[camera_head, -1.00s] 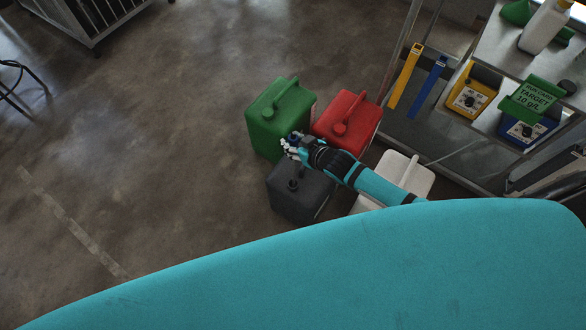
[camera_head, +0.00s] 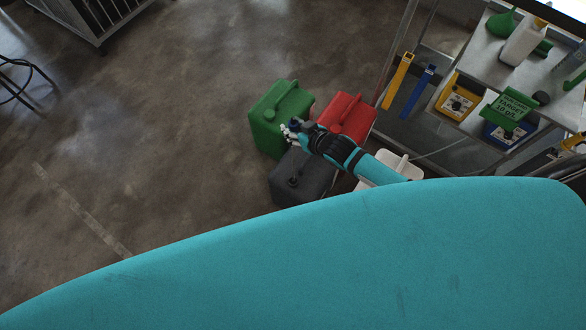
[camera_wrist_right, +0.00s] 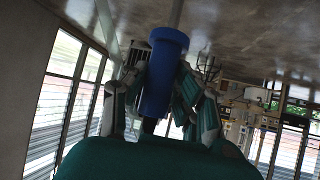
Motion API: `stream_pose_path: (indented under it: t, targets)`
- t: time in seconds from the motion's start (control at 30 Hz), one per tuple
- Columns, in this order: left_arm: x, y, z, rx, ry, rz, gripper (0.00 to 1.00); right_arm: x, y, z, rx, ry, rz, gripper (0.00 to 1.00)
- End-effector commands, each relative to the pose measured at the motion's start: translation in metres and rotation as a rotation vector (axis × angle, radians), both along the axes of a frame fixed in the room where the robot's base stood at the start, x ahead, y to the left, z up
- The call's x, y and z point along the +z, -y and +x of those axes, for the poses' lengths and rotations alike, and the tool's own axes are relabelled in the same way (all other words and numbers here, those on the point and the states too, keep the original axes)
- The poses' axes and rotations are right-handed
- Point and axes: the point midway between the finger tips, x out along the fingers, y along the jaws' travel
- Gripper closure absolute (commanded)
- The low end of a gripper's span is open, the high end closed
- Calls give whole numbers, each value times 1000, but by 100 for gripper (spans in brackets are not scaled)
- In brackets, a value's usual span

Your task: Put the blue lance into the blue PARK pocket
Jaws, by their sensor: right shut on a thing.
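My right gripper (camera_head: 291,131) is above the green and dark grey canisters. In the right wrist view it is shut on the blue lance; its blue grip (camera_wrist_right: 165,72) stands between the fingers with a pale tube running up from it. In the head view only a small dark blue bit of the lance (camera_head: 295,124) shows at the fingers. A long blue strip-shaped holder (camera_head: 417,92), which looks like the blue PARK pocket, hangs on the rack's left side beside a yellow one (camera_head: 398,82). No lettering on it is readable. The gripper is well left of it. My left gripper is not in view.
Green (camera_head: 280,118), red (camera_head: 347,117), dark grey (camera_head: 303,180) and white (camera_head: 393,166) canisters stand close together on the floor.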

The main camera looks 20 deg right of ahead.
Motion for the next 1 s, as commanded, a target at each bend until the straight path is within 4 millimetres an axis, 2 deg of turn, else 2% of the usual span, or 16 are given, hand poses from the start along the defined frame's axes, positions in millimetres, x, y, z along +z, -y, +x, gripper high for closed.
stream_pose_path:
  t: [0.03, 0.6, 0.73, 1.0]
  targets:
    - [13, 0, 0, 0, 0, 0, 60, 14, 1, 1, 1, 4, -2, 100]
    - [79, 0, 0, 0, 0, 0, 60, 80, 0, 0, 1, 2, 0, 100]
    - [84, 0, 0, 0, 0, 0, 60, 86, 0, 0, 1, 1, 1, 100]
    - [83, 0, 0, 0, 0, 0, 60, 85, 0, 0, 1, 1, 1, 100]
